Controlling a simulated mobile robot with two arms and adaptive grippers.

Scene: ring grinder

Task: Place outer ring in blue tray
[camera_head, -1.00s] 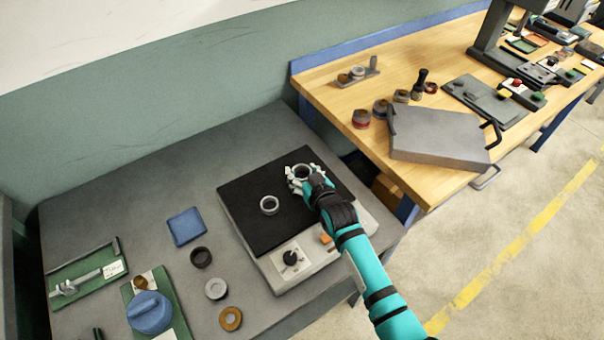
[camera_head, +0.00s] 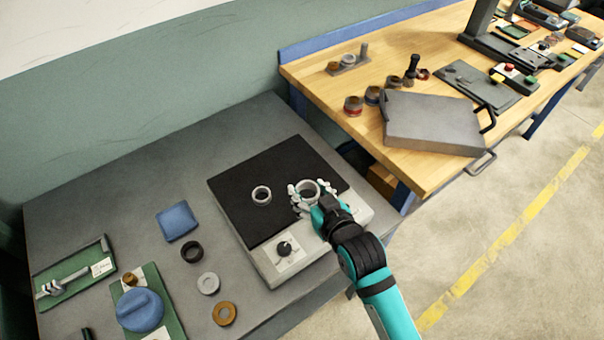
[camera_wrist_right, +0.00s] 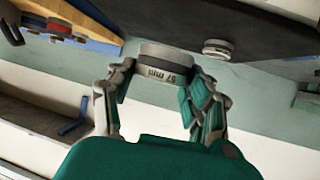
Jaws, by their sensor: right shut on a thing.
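My right gripper (camera_head: 305,193) is shut on the outer ring (camera_head: 309,187), a grey ring, over the right part of the black plate in the head view. The right wrist view shows this ring (camera_wrist_right: 164,60) upright between the fingers (camera_wrist_right: 160,90), with a size mark in mm on its side. I cannot tell its exact height above the plate. A smaller pale ring (camera_head: 261,195) sits on the black plate, and it also shows in the right wrist view (camera_wrist_right: 216,48). The blue tray (camera_head: 178,221), a small square, lies on the grey table left of the plate. My left gripper is not in view.
The black-topped heater (camera_head: 233,187) has a knob (camera_head: 284,249) at its front. A dark ring (camera_head: 191,252), a grey ring (camera_head: 208,283) and a bronze ring (camera_head: 225,313) lie between it and a blue round object (camera_head: 141,310). A wooden bench (camera_head: 325,90) stands at the right.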

